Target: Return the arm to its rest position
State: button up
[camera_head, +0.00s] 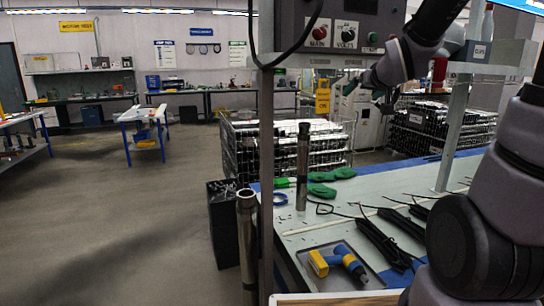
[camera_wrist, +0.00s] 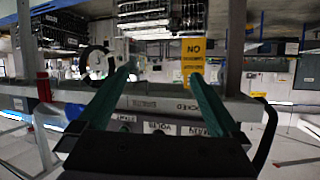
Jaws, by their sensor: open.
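My gripper (camera_wrist: 160,76) shows in the wrist view with its two teal fingers wide apart and nothing between them. In the head view my gripper (camera_head: 367,95) hangs from my raised arm at the upper right, above the workbench and clear of its top. One dark metal tube (camera_head: 303,165) stands upright on the bench. Another metal tube (camera_head: 246,240) stands upright at the bench's left front side, beside a grey post; its lower end is cut off by the frame.
The bench top (camera_head: 345,217) holds green gloves (camera_head: 322,190), black cable bundles (camera_head: 383,243) and a yellow-blue power tool (camera_head: 335,262) in a tray. A control box (camera_head: 335,27) hangs above. Wire crates (camera_head: 330,145) stand behind. A black bin (camera_head: 222,225) is left; open floor lies beyond.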

jog(key=s+a+m+g+y, duration=0.2)
jog(key=s+g, duration=0.4)
jog(key=s, duration=1.8)
jog(key=shift+a+m, duration=0.25)
jog(key=shift+m, duration=0.45)
jog(key=shift+w, duration=0.1)
